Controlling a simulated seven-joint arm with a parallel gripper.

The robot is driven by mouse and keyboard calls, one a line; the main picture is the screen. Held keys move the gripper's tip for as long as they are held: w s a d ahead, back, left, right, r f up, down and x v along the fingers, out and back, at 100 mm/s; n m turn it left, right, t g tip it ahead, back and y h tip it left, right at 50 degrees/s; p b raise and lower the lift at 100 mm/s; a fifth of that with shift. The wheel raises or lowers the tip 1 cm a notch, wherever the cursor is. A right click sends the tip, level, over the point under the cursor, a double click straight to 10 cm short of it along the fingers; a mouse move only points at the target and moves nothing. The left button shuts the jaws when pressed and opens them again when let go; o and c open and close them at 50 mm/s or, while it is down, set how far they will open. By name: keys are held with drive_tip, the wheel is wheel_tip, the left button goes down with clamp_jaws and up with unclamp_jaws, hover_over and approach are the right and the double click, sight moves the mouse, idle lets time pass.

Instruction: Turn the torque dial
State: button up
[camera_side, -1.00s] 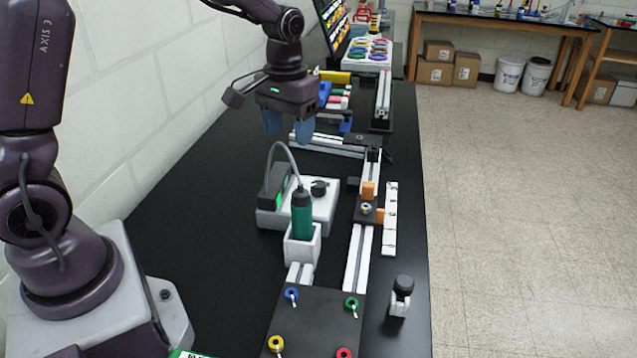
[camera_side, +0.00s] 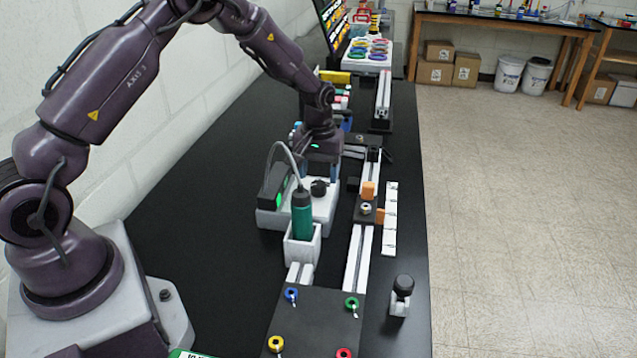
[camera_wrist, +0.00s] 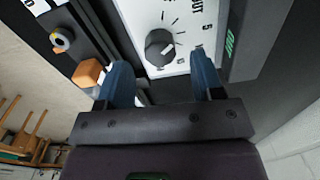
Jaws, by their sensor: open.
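The torque dial is a black round knob (camera_side: 319,187) on the top of a white control box (camera_side: 268,217). In the wrist view the dial (camera_wrist: 160,47) shows a light pointer mark, with printed ticks and numbers around it on the white face. My gripper (camera_side: 322,172) is low over the far part of the box, just behind the dial in the side view. In the wrist view my gripper (camera_wrist: 159,72) has its two blue fingers apart, one toward each side of the dial, with nothing between them. Whether the fingertips reach the dial's height I cannot tell.
A green screwdriver (camera_side: 302,215) with a grey cable stands in a white holder (camera_side: 302,250) in front of the box. An orange block (camera_side: 368,190) sits on the rail to the right. A black plate (camera_side: 315,325) with coloured rings lies nearer.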

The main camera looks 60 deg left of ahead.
sight(319, 184)
drive_tip(key=shift+f, duration=1.7)
drive_tip(key=c, duration=0.9)
drive_tip(key=shift+m, duration=3.3)
